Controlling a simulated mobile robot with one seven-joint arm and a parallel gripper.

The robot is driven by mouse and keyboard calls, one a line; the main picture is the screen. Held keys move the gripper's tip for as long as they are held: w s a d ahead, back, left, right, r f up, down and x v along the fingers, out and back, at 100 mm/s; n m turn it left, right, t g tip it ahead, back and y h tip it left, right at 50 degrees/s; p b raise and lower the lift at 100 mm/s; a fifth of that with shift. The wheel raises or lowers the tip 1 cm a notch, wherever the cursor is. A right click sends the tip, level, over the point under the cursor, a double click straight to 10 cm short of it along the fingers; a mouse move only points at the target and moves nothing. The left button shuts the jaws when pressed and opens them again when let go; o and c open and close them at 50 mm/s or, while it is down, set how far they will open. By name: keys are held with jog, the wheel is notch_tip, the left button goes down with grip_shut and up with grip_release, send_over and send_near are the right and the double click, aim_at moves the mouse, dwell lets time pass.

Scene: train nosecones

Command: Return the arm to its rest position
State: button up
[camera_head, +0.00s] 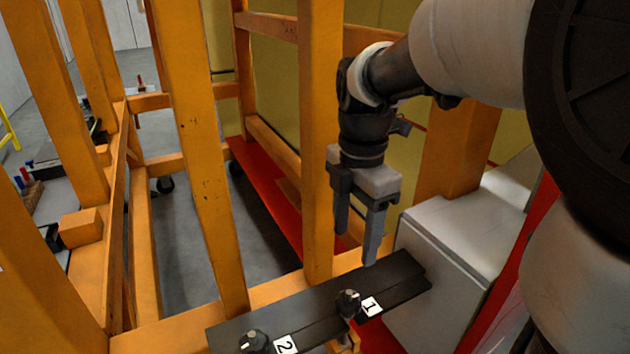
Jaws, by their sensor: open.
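My gripper (357,228) points downward from my arm, right of the middle of the view. Its two grey fingers are apart, with nothing between them. The fingertips hang above the far side of a dark plate (297,312), near a black knob (348,302) beside the label "1". They look apart from the knob; the exact height above the plate is hard to tell. A second black knob (253,341) sits beside the label "2" at the lower left of the plate.
Orange posts (194,140) and beams form a frame on the left and behind my gripper. A pale grey box (465,243) stands right of the plate. A red strip (265,194) runs along the floor behind. Tools (32,186) lie at the far left.

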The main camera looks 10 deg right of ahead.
jog(key=shift+r, duration=0.55)
jog(key=s+r+m+t, duration=0.1)
jog(key=s+m, duration=0.4)
jog(key=m, duration=0.6)
jog(key=s+r+m+t+p, duration=0.1)
jog(key=s+m+t, duration=0.3)
jog(key=m, duration=0.6)
jog(key=shift+s+a+r+m+t+p, duration=0.3)
jog(key=shift+s+r+m, duration=0.1)
jog(key=shift+s+r, duration=0.45)
jog(key=shift+s+f, duration=0.1)
